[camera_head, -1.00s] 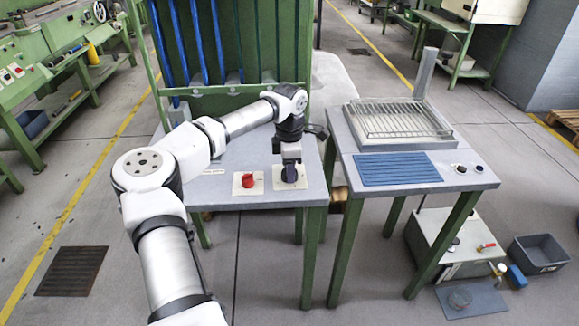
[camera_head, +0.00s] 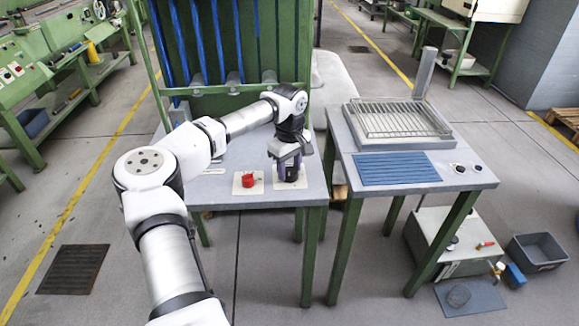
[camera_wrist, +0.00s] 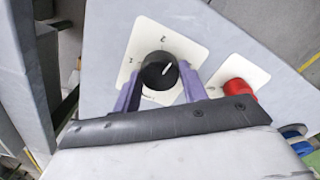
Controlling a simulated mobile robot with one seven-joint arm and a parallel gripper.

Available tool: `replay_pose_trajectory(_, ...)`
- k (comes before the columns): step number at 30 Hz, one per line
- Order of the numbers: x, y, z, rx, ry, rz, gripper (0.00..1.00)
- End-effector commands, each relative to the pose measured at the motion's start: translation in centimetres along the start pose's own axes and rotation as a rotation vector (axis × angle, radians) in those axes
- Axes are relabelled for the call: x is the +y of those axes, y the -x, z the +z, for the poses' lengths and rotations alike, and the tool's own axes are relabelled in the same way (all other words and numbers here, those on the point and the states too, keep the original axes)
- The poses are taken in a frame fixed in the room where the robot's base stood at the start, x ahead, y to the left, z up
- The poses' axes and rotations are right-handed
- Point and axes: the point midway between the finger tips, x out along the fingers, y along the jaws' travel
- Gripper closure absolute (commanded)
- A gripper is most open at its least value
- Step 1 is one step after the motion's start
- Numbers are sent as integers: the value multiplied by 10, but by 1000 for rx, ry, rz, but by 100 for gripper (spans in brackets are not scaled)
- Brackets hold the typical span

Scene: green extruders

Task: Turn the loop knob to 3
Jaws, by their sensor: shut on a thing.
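The black knob (camera_wrist: 158,72) stands on a white square plate (camera_wrist: 185,46) with small marks around it, too small to read surely. Its white pointer line points to the upper right in the wrist view. My gripper (camera_wrist: 161,76) has its two purple fingers on either side of this knob and is shut on it. No label shows clearly that this is the loop knob.
A red knob (camera_head: 249,180) on its own white plate stands just left of my gripper; it also shows in the wrist view (camera_wrist: 238,90). A second table (camera_head: 470,178) with a wire rack (camera_head: 405,118) stands to the right across a narrow gap.

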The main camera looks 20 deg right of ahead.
Motion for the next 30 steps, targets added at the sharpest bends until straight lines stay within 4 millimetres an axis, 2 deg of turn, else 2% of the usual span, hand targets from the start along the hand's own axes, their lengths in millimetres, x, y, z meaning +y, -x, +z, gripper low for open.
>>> replay_pose_trajectory(18, 1, 1, 0, 2, -581, 2, 80)
replay_pose_trajectory(30, 1, 1, 0, 2, -855, 2, 80)
